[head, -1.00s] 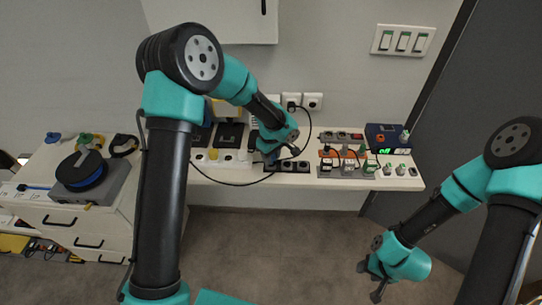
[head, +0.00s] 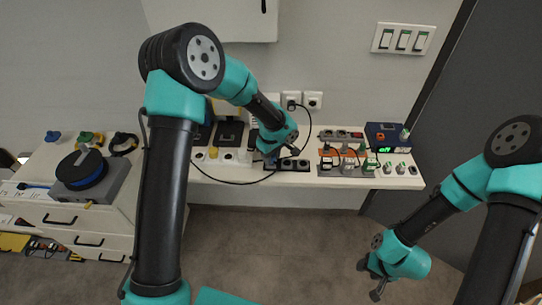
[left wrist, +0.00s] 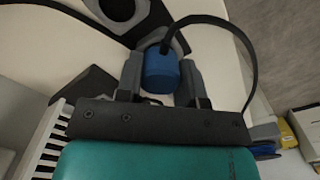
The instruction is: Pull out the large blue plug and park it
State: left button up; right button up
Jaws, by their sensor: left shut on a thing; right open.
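The large blue plug (left wrist: 161,72) sits between the two fingers of my left gripper (left wrist: 161,80) in the left wrist view, with the fingers shut on it. A black cable loops from it to the right. A dark socket with a grey rim lies just beyond the plug; I cannot tell whether the plug is still seated. In the head view my left gripper (head: 272,158) is low over the shelf, by a dark socket strip (head: 292,165), and hides the plug. My right gripper (head: 371,279) is open and empty, in front of and below the shelf.
The white shelf (head: 235,178) carries several socket strips, including a grey one (head: 345,171) with orange-corded plugs, and a blue-black device (head: 384,135) with a green display. A cable reel (head: 82,170) stands on the left cabinet. Wall sockets (head: 312,101) are behind. The floor in front is clear.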

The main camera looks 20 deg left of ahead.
pick_arm(q)
jog(key=shift+f, duration=0.3)
dwell(0.4)
jog(key=o, duration=1.2)
notch_tip(320, 180, up, 18)
jog(key=shift+f, duration=0.25)
